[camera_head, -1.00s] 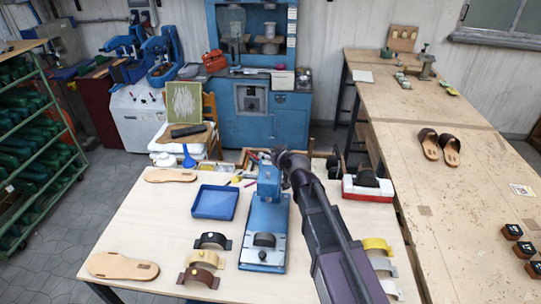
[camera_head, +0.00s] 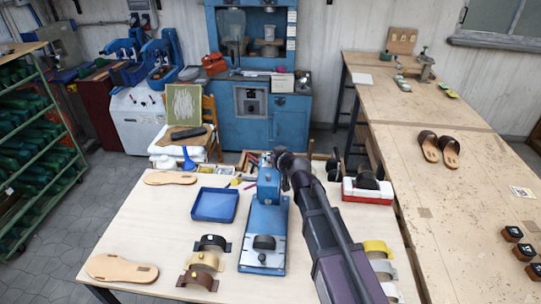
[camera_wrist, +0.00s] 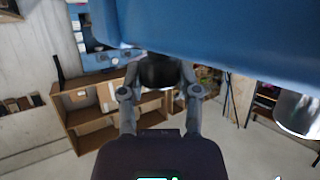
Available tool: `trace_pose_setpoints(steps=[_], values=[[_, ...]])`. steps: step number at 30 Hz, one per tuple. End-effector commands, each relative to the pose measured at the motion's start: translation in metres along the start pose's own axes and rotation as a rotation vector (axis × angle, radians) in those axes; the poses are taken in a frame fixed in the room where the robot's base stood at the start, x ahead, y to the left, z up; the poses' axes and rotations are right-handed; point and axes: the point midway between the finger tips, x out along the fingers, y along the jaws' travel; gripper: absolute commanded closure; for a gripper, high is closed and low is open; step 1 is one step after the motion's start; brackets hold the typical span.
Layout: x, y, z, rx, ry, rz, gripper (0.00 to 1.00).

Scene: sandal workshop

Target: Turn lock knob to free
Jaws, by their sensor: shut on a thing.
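The blue machine (camera_head: 265,215) stands on the near wooden table, with a metal plate and a black round part at its front. My arm reaches over from the right to the upper part of the machine. My gripper (camera_wrist: 158,78) is shut on a dark knob (camera_wrist: 158,72) under the blue body of the machine (camera_wrist: 220,35). One finger is on each side of the knob. In the head view the knob and fingertips are hidden behind the machine and my wrist. The knob's turn angle cannot be told.
The near table (camera_head: 140,222) holds a blue tray (camera_head: 214,205), shoe soles (camera_head: 122,268), several straps (camera_head: 211,243) and a red-and-white box (camera_head: 367,192) with a dark item on top. A long bench (camera_head: 450,200) with brown sandals (camera_head: 429,147) stands at the right.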

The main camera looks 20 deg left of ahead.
Motion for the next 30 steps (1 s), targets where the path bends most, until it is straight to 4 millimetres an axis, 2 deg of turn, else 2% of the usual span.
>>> trace_pose_setpoints(steps=[18, 29, 30], values=[[0.0004, -0.0001, 0.0005, -0.085, -0.001, -0.205, 1.0], [-0.0001, -0.001, 0.0002, -0.09, 0.002, -0.215, 1.0], [-0.0001, -0.0009, 0.0002, -0.09, 0.001, -0.215, 0.45]])
